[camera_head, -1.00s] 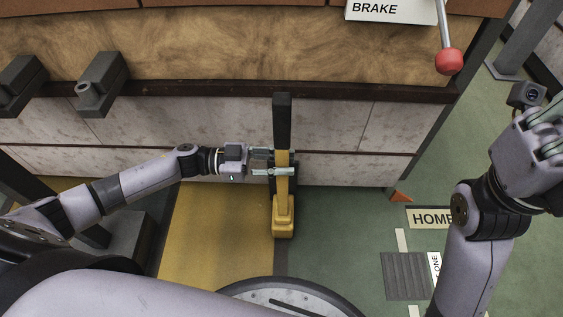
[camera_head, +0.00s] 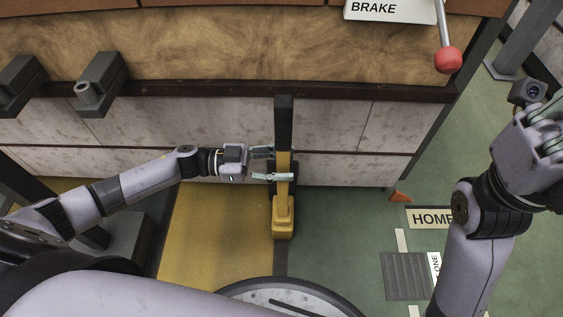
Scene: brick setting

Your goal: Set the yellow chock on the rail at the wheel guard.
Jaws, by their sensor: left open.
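The yellow chock (camera_head: 284,222) stands at the foot of the pale panelled wall, its yellow shaft and black handle (camera_head: 284,120) rising toward the camera. My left gripper (camera_head: 284,164) is open, with its fingers at the yellow shaft from the left, one finger crossing in front of it. A dark strip (camera_head: 281,262), possibly the rail, runs along the floor below the chock. A black part behind the shaft may be the wheel guard; it is mostly hidden. My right gripper (camera_head: 541,135) is at the right edge, away from the chock; its jaws are unclear.
A red-knobbed lever (camera_head: 448,60) and a BRAKE sign (camera_head: 390,10) are at the top right. Dark brackets (camera_head: 98,82) stick out at the upper left. A HOME floor label (camera_head: 430,217) and small orange wedge (camera_head: 399,196) lie right of the chock. Green floor there is mostly clear.

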